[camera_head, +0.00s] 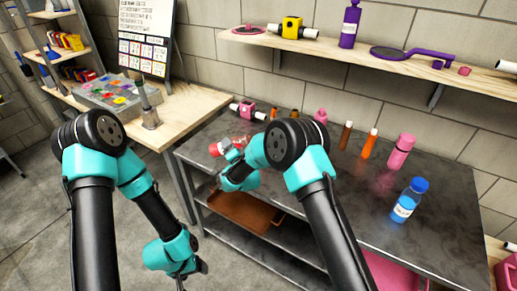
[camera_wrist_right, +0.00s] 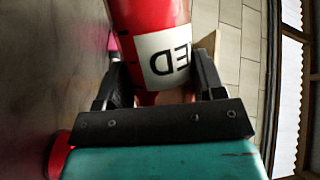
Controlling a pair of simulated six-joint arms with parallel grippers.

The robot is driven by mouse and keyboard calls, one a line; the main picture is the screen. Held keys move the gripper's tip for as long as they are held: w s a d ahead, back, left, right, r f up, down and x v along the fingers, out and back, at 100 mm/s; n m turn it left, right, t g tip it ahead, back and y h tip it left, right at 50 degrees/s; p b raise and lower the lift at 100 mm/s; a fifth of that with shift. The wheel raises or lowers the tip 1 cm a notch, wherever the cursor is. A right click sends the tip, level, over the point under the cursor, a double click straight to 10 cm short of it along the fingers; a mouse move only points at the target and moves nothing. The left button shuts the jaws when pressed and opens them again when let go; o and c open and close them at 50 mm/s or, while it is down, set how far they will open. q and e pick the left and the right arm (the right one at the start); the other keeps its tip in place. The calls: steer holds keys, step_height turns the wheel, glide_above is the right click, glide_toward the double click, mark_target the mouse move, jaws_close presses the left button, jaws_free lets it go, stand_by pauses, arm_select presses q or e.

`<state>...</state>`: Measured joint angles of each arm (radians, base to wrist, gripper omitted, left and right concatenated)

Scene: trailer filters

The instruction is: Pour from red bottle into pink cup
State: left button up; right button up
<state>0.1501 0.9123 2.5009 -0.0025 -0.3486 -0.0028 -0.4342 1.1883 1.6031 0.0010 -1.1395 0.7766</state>
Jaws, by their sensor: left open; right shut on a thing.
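The red bottle (camera_wrist_right: 150,15), with a white label reading "RED", is between the two fingers of my right gripper (camera_wrist_right: 155,85) in the right wrist view. In the head view the red bottle (camera_head: 215,150) shows small and tilted at the bench's left end, with my right gripper (camera_head: 232,156) shut on it. My left gripper (camera_head: 182,277) is open and empty, low over the floor left of the bench. I cannot clearly make out a pink cup; a pink object (camera_head: 320,115) stands partly hidden behind my right elbow.
On the dark metal bench (camera_head: 440,240) stand a pink bottle (camera_head: 400,151), a blue bottle (camera_head: 408,200) and orange (camera_head: 369,144) and brown (camera_head: 345,135) tubes. A pink block-like item (camera_head: 247,109) lies at the back. A wall shelf (camera_head: 400,68) hangs above.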

steer(key=shift+a+r+m, duration=0.1)
steer(key=shift+r+m, duration=0.35)
steer(key=shift+m, duration=0.05)
stand_by(0.9)
steer(key=shift+d+r+m+t, duration=0.2)
steer(key=shift+r+m+t, duration=0.2)
steer(key=shift+r+m, duration=0.2)
steer(key=shift+d+r+m+t, duration=0.15)
steer(key=shift+r+m+t, duration=0.25)
steer(key=shift+r+m, duration=0.15)
stand_by(2.4)
steer(key=f+n+g, duration=0.1)
steer(key=n, duration=0.1)
steer(key=f+n, duration=0.1)
steer(key=f, duration=0.1)
steer(key=shift+a+f+n+g, duration=0.2)
steer(key=shift+f+n+g, duration=0.1)
steer(key=shift+n+g, duration=0.1)
steer(key=shift+d+f+n, duration=0.15)
steer(key=shift+f+n, duration=0.15)
steer(key=shift+n, duration=0.25)
